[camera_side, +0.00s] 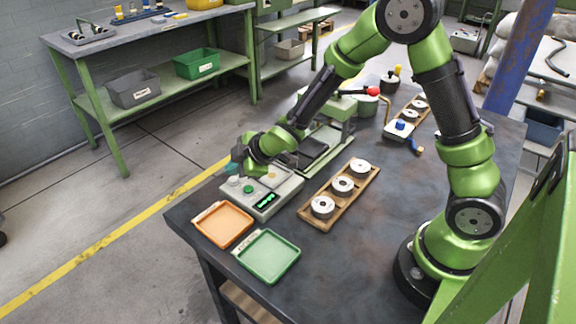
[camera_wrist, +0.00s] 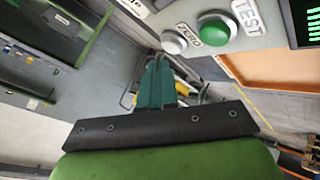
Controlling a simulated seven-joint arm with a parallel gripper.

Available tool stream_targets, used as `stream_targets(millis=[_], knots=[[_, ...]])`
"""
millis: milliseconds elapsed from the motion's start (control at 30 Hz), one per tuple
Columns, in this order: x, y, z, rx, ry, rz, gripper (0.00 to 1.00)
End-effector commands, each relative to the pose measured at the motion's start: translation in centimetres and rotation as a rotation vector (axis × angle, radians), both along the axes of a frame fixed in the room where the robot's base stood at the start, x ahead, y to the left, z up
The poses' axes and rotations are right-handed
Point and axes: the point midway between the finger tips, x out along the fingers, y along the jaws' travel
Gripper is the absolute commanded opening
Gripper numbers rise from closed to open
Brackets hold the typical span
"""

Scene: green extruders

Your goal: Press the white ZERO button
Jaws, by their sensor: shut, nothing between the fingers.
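The white ZERO button (camera_wrist: 173,41) is a round cap on the grey panel of a tester box (camera_side: 285,196), with a "ZERO" label beside it. The button also shows in the side view (camera_side: 233,181), near the box's left corner. A green button (camera_wrist: 215,28) with a "TEST" label sits next to it. My gripper (camera_wrist: 157,62) is shut and empty, its teal fingers together. In the wrist view the fingertips are just below and left of the white button in the picture. In the side view my gripper (camera_side: 233,169) is near the box's left end, close to the button; contact cannot be told.
The box has a lit green display (camera_side: 265,200). An orange tray (camera_side: 223,224) and a green tray (camera_side: 268,257) lie in front of it. A wooden rack (camera_side: 335,205) with white-and-black rolls lies to its right. The table's left edge is close.

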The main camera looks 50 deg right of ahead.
Motion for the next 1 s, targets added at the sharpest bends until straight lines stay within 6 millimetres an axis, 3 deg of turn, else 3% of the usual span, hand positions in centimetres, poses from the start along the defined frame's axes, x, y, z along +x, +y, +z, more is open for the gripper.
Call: stream_targets(millis=[367,800,1000], knots=[[0.0,0.0,0.4,0.001,0.0,-0.001,0.0],[0.1,0.0,4.6,0.001,-0.003,-0.001,0.0],[0.0,0.0,5.2,0.0,-0.001,-0.001,0.0]])
